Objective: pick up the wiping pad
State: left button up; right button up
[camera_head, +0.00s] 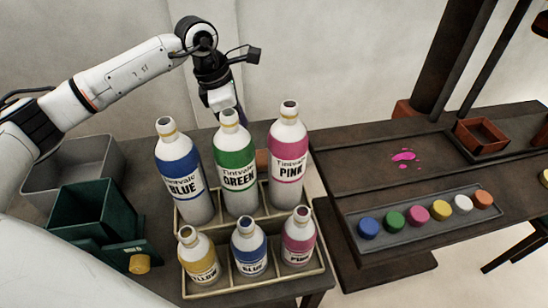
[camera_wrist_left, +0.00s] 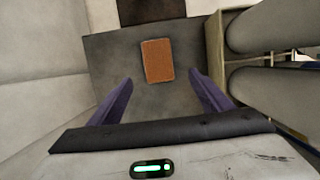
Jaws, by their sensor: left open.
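The wiping pad looks like a flat orange-brown rectangle (camera_wrist_left: 158,60). In the left wrist view it lies on a dark grey surface, in line with the space between my left gripper's purple fingers (camera_wrist_left: 161,77). The fingers are spread with nothing between them, and the pad appears beyond their tips. In the head view a small brown piece of the pad (camera_head: 262,161) shows behind the bottles, between the green and pink ones. My left gripper (camera_head: 238,114) is behind the green bottle there, pointing down, its fingers mostly hidden. My right gripper is not in view.
A divided crate (camera_head: 229,283) holds tall blue, green and pink bottles and smaller ones in front, close to my left gripper. A grey bin (camera_head: 70,165) and a green box (camera_head: 85,205) stand left. Pink spots (camera_head: 403,157) mark the right table, behind a tray of coloured caps (camera_head: 345,222).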

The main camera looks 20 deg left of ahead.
aim_at(260, 157)
pick_arm(q)
jog(key=x, duration=0.4)
jog(key=shift+d+r, duration=0.1)
jog(key=x, duration=0.6)
jog(key=shift+w+r, duration=0.15)
jog(key=shift+w, duration=0.2)
jog(key=shift+c, duration=0.2)
jog(key=c, duration=1.1)
